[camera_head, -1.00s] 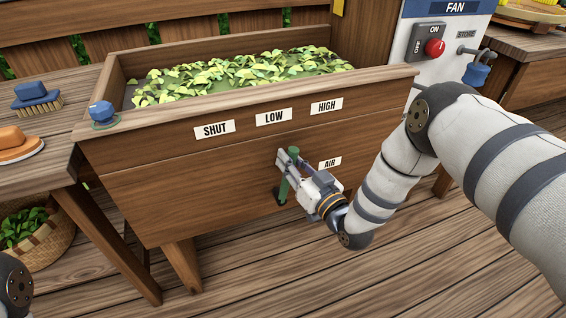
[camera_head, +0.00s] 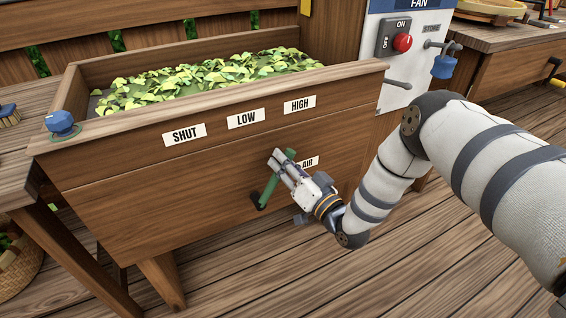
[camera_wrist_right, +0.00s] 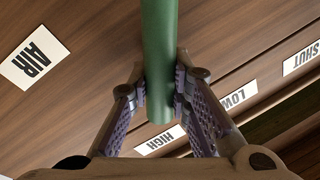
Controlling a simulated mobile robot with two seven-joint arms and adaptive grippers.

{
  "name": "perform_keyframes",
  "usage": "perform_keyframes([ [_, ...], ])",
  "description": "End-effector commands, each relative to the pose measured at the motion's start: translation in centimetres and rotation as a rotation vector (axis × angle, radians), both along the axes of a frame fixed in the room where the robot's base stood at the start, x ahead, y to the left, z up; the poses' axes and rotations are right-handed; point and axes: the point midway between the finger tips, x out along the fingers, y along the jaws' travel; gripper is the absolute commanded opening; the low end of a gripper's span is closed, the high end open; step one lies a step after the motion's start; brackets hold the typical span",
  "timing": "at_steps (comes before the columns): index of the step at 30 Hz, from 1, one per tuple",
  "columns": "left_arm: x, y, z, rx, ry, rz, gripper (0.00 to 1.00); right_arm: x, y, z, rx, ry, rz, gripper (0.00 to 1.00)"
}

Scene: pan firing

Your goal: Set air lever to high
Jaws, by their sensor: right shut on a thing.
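The green air lever (camera_head: 269,188) is on the front of the wooden leaf trough (camera_head: 150,205). It leans up and to the right from its dark pivot, roughly toward the HIGH label (camera_head: 300,104). My right gripper (camera_head: 280,166) is shut on the lever near its upper end. In the right wrist view the lever (camera_wrist_right: 158,60) stands between both purple-padded fingers (camera_wrist_right: 162,92). The LOW label (camera_head: 245,118) and SHUT label (camera_head: 185,134) are to the left of HIGH. The AIR label (camera_head: 310,163) is partly hidden behind my gripper. My left gripper is out of view.
Green leaves (camera_head: 200,78) fill the trough. A blue knob (camera_head: 61,123) sits at its left corner. The fan panel (camera_head: 405,75), with a red knob, stands behind at the right. The wooden floor (camera_head: 300,285) in front is clear.

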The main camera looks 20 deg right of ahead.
Motion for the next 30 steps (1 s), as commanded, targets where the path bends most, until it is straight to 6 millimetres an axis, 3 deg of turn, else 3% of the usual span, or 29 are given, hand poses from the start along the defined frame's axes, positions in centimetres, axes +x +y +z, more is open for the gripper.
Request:
perform_keyframes([
  [4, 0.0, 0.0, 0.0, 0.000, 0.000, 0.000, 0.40, -0.1, -0.1, -0.2, 0.002, 0.007, -0.003, 0.00],
  [5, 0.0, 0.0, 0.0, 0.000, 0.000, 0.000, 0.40, -0.1, -0.2, -0.3, 0.002, 0.008, -0.004, 0.20],
  [7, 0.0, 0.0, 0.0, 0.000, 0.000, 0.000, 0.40, -0.1, -0.1, -0.3, 0.001, 0.007, -0.003, 0.36],
  [8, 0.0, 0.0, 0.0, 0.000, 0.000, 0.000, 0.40, -0.1, -0.1, -0.2, 0.001, 0.007, -0.003, 0.39],
  [16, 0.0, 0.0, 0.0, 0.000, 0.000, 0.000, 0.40, -0.1, -0.1, -0.1, 0.000, 0.004, -0.002, 0.39],
  [19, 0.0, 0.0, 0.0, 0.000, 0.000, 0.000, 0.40, -1.0, -0.3, -0.3, 0.000, 0.006, -0.002, 0.39],
  [30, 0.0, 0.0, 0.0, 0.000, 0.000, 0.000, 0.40, -9.9, -2.2, -1.2, 0.001, 0.008, -0.005, 0.39],
])
